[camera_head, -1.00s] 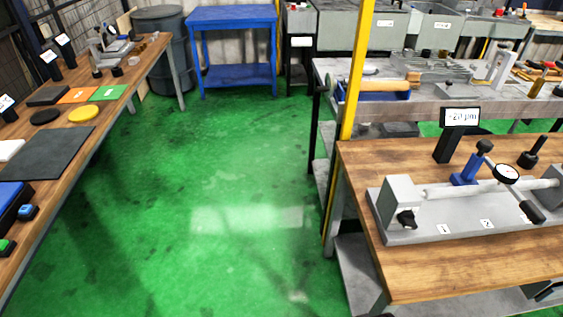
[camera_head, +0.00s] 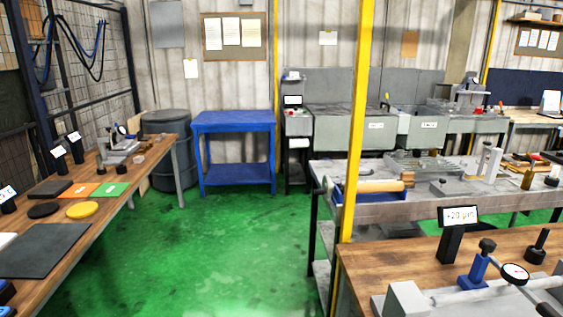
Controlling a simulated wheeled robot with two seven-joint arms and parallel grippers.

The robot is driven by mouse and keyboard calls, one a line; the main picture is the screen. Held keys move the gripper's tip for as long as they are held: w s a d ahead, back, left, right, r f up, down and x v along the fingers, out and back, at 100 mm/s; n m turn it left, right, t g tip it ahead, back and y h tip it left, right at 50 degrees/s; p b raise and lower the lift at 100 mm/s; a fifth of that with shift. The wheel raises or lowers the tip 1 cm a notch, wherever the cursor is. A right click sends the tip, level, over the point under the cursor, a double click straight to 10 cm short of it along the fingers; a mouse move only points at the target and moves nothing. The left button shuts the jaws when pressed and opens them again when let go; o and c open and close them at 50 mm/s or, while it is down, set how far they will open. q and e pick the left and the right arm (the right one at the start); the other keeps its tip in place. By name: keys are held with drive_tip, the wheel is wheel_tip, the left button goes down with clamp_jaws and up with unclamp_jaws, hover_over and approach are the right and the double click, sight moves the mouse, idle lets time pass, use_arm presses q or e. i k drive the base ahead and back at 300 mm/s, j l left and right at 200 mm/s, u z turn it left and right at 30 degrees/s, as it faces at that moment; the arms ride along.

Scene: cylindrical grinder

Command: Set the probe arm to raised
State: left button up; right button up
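A measuring fixture sits on the wooden bench (camera_head: 385,257) at the lower right, partly cut off by the bottom edge. On it stands a blue post (camera_head: 474,272) with a black knob (camera_head: 487,245). A round white dial gauge (camera_head: 515,273) is beside the post, by a light rod. A black handle (camera_head: 548,310) lies below the dial at the bottom edge. I take the post, dial and handle as the probe arm assembly; whether it is raised or lowered I cannot tell. A display (camera_head: 459,216) behind appears to read +20 µm. Neither of my grippers is in view.
A yellow post (camera_head: 355,120) stands at the near bench's left corner. Green floor (camera_head: 210,250) is clear between the benches. The left bench (camera_head: 110,215) holds coloured pads and another small gauge fixture (camera_head: 122,145). A blue table (camera_head: 235,125) and grey bin (camera_head: 165,150) stand behind.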

sight(515, 274)
drive_tip(key=z, duration=1.5)
